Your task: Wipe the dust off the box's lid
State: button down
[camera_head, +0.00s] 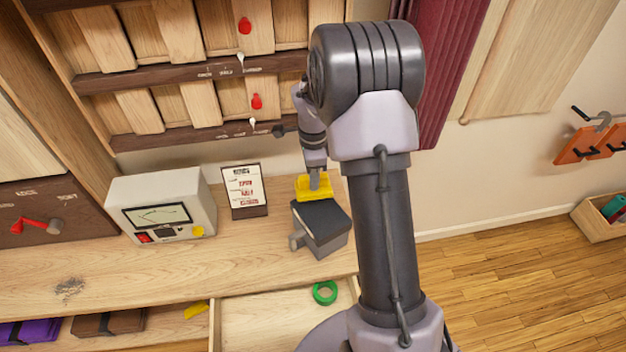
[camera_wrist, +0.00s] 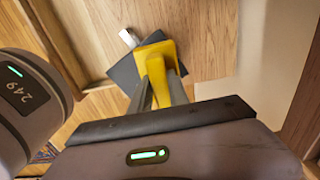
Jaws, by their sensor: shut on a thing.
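The box (camera_head: 318,243) stands on the wooden counter. It has a grey body and a flat dark lid (camera_head: 324,219). A light grey piece sticks out at its left side. The lid also shows in the wrist view (camera_wrist: 124,75). My gripper (camera_head: 315,178) is shut on a yellow wiping tool (camera_head: 308,189), with its upright handle between the fingers in the wrist view (camera_wrist: 160,80). The tool's wide pad is at the lid's back edge and overlaps the lid in the wrist view. I cannot tell whether it touches the lid. No dust can be made out on the lid.
A meter box (camera_head: 163,206) and a small sign (camera_head: 244,191) stand left of the box. An open drawer (camera_head: 262,325) with a green ring (camera_head: 325,292) is below the counter. A dark smudge (camera_head: 69,288) marks the counter's left part. Shelves rise behind.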

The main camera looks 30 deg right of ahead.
jog(key=shift+r, duration=0.4)
notch_tip(320, 180, up, 3)
jog(key=shift+p, duration=1)
jog(key=shift+f, duration=0.1)
jog(key=shift+w, duration=0.1)
